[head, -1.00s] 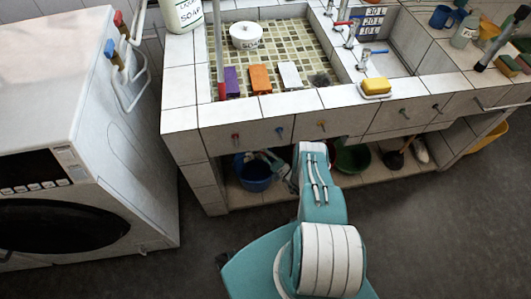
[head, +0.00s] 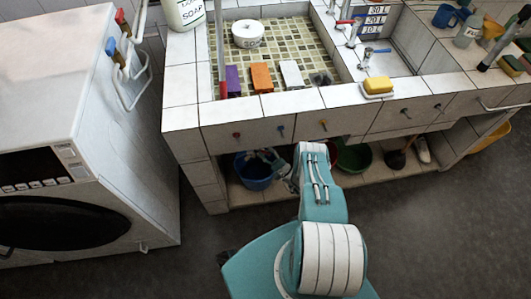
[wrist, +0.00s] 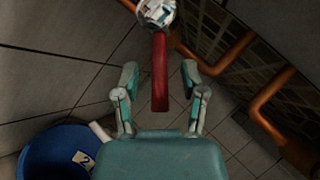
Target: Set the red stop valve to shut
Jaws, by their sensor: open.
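A red lever (wrist: 160,75) on a round chrome fitting (wrist: 157,12) shows in the wrist view. It looks like the red stop valve's handle. It runs from the chrome fitting down the picture, between the fingers of my gripper (wrist: 160,78). My gripper is open, with one finger on each side of the lever and a visible gap on both sides. In the head view my gripper (head: 268,161) is under the tiled sink, near the blue bucket, partly hidden by my arm. The lever cannot be made out there.
Copper pipes (wrist: 264,97) run along the right of the wrist view. A blue bucket (head: 254,178) stands on the shelf under the counter; a green basin (head: 355,157) is to its right. The counter front (head: 290,121) hangs above. A white washing machine (head: 85,150) stands left.

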